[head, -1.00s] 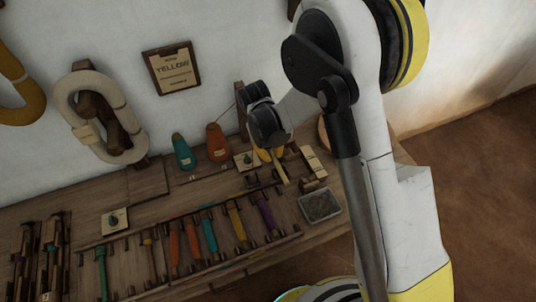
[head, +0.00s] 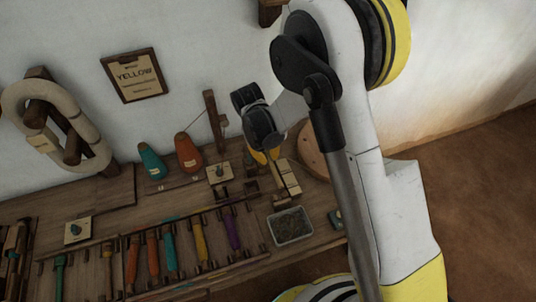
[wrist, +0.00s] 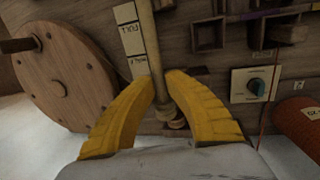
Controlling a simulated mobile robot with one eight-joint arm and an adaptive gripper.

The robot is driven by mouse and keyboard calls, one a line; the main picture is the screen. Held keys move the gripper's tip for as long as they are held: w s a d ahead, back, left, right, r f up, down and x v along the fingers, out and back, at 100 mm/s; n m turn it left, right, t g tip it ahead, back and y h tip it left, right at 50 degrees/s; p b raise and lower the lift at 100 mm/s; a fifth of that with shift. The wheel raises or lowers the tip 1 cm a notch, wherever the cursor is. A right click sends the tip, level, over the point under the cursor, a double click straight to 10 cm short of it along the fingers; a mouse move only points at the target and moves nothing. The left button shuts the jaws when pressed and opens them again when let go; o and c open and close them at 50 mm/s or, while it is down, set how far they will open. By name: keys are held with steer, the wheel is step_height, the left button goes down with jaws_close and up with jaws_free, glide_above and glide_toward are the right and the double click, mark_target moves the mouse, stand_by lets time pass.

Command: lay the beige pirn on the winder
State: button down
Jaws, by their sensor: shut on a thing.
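The beige pirn (wrist: 165,48) is a slim pale stick in the wrist view, with a ringed, wider end between my fingers. My gripper (wrist: 161,92) is shut on that end with its yellow fingers. In the head view my gripper (head: 262,153) is over the bench's right part, and the beige pirn (head: 284,176) slants down from it. A round wooden wheel (wrist: 68,80), seemingly part of the winder, is left of the pirn in the wrist view; it also shows in the head view (head: 314,152). Whether the pirn touches anything beneath is unclear.
A FULL/HALF card (wrist: 130,38) lies beside the pirn. Wooden brackets (wrist: 208,36) and a dial box (wrist: 256,84) are to its right. An orange cone (head: 188,153), a teal cone (head: 151,161), a grey tray (head: 290,226) and a rack of coloured pirns (head: 165,250) occupy the bench.

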steer(key=shift+a+b+x, duration=0.2)
steer(key=shift+b+x, duration=0.4)
steer(key=shift+x, duration=0.45)
steer(key=shift+a+b+x, duration=0.25)
steer(key=shift+b+x, duration=0.35)
steer(key=shift+x, duration=0.45)
steer(key=shift+a+b+x, duration=0.2)
steer(key=shift+b+x, duration=0.4)
steer(key=shift+x, duration=0.5)
steer(key=shift+f, duration=0.1)
steer(key=c, duration=1)
jaws_free()
steer(key=shift+d+p+v, duration=0.25)
steer(key=shift+p+v, duration=0.55)
steer(key=shift+v, duration=0.5)
steer(key=shift+d+p+v, duration=0.3)
steer(key=shift+p+v, duration=0.45)
steer(key=shift+v, duration=0.6)
steer(key=shift+d+p+v, duration=0.25)
steer(key=shift+p+v, duration=0.55)
steer(key=shift+v, duration=0.5)
